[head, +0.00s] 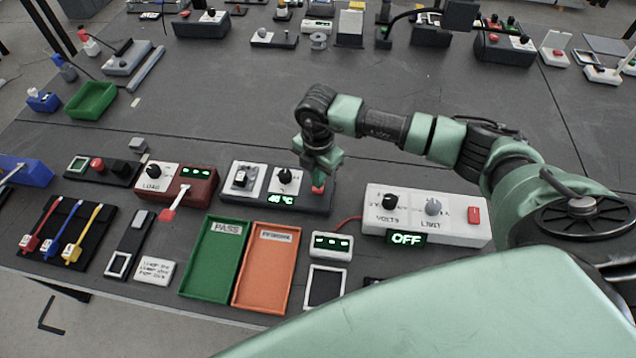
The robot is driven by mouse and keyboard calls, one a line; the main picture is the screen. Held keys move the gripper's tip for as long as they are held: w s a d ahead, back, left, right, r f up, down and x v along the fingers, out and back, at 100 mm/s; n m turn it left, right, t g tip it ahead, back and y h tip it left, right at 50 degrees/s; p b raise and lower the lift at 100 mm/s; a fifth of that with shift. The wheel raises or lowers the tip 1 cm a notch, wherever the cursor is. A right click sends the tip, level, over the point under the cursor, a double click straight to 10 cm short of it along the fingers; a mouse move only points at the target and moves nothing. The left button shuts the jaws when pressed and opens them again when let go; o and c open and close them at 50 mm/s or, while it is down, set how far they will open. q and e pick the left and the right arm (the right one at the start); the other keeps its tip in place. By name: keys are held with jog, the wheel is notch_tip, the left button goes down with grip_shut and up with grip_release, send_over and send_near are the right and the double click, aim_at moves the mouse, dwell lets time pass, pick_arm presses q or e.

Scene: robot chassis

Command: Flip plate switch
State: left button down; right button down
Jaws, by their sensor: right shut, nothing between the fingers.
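A dark box with a white top (254,181) stands in the middle of the bench. It carries a metal part on the left, a black knob and a green lit display (283,199) that seems to read 40 °C. A small red switch (318,189) is at its right end. My right gripper (318,178) points down right over this red switch, shut and empty. The gripper partly hides the switch, so I cannot tell whether they touch or which way the switch is tipped. My left gripper is not in view.
A white power box (430,228) with knobs and an OFF display stands to the right. A red box (203,186) stands to the left. Green (191,280) and orange (287,240) trays lie in front. The bench behind is largely clear.

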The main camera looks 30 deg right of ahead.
jog(key=shift+f+b, duration=0.8)
jog(key=shift+f, duration=0.25)
dwell(0.8)
jog(key=shift+s, duration=0.1)
jog(key=shift+r+p, duration=0.75)
jog(key=shift+r, duration=0.05)
jog(key=shift+r+p, duration=2)
jog(key=shift+r, duration=0.75)
jog(key=shift+f, duration=0.15)
